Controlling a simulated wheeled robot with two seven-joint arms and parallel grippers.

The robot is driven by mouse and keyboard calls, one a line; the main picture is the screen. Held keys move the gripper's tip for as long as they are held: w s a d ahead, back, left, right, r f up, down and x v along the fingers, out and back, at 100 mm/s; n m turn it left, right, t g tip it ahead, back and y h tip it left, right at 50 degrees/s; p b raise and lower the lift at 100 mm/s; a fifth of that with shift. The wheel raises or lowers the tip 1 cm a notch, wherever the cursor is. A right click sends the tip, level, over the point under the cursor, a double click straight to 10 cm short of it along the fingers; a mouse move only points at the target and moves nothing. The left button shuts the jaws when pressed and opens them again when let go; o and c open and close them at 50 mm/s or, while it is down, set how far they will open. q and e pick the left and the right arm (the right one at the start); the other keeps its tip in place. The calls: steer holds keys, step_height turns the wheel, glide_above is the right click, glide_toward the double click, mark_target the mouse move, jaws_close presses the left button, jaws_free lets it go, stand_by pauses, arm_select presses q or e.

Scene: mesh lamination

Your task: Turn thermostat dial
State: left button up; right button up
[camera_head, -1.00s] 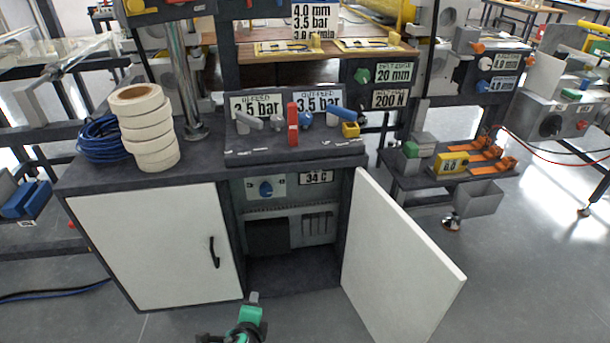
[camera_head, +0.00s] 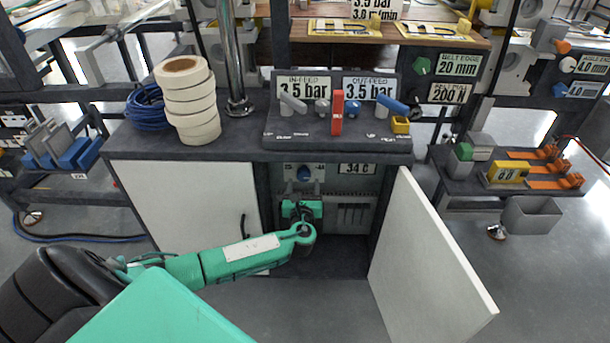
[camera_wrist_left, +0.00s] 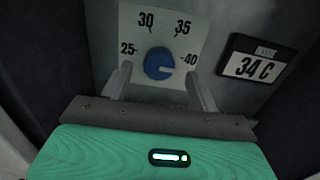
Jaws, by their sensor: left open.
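The thermostat dial is a round blue knob (camera_wrist_left: 158,64) on a white scale plate (camera_wrist_left: 185,28) marked 25, 30, 35 and 40. In the head view the dial (camera_head: 304,173) sits high inside the open cabinet. A black-framed display (camera_wrist_left: 254,62) right of it reads 34 C. My left gripper (camera_head: 303,190) reaches into the cabinet just below the dial. In the left wrist view its two fingers (camera_wrist_left: 160,82) are spread, one on each side of the knob's lower part, with a gap to it. Contact is not visible. My right gripper is not in view.
The right cabinet door (camera_head: 425,262) stands open beside the opening; the left door (camera_head: 185,205) is shut. The worktop (camera_head: 235,138) above carries a stack of tape rolls (camera_head: 187,100) and a valve panel with a red lever (camera_head: 337,112).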

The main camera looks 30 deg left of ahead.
mark_target(304, 177)
arm_select(q)
steer(key=x, duration=0.5)
steer(key=shift+w+a, duration=0.15)
steer(key=shift+w, duration=0.15)
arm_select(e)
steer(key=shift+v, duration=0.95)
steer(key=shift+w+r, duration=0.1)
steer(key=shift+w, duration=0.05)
arm_select(q)
steer(key=c, duration=0.5)
steer(key=shift+b, duration=0.3)
steer(key=c, duration=0.5)
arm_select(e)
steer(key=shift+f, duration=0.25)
